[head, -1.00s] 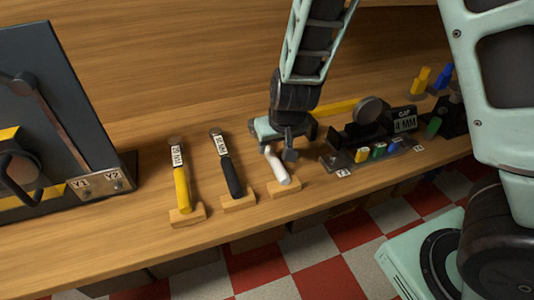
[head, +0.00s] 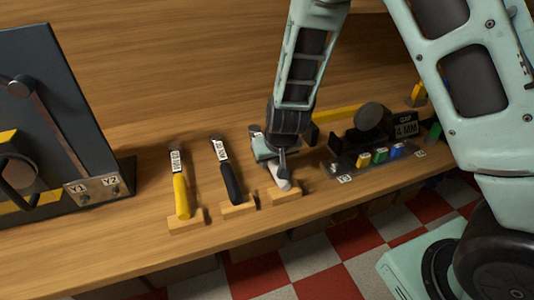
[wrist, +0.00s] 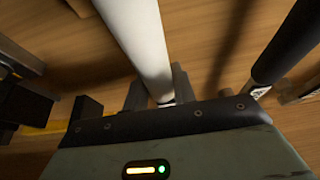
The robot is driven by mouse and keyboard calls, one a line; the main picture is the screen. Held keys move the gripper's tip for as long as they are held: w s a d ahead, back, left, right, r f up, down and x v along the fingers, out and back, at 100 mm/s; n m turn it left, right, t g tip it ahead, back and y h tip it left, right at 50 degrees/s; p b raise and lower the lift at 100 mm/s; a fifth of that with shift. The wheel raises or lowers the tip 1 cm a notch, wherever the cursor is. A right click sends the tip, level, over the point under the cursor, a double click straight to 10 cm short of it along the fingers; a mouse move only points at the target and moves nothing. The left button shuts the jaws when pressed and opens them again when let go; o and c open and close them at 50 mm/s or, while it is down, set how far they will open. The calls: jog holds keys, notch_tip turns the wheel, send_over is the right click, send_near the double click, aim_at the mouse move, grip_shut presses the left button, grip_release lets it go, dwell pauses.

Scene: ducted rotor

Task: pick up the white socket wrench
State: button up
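The white socket wrench (head: 283,185) rests with its handle's lower end at a small wooden block (head: 284,196) near the bench's front edge. My gripper (head: 283,171) is low over the wrench's upper part and hides it in the head view. In the wrist view the white handle (wrist: 143,45) runs down from the top edge to between the two fingers of my gripper (wrist: 160,92). One finger is on each side of it, with little gap showing. I cannot tell whether they touch or press on it. The wrench's head end is mostly hidden.
A black-handled wrench (head: 230,180) stands close on the left, a yellow-handled one (head: 181,195) further left. On the right is a dark fixture (head: 362,150) with coloured pieces. A dark panel (head: 55,110) stands at far left.

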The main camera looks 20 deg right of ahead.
grip_shut()
jog(key=shift+r, duration=0.1)
notch_tip(320, 180, up, 10)
jog(key=p, duration=0.3)
dwell(0.5)
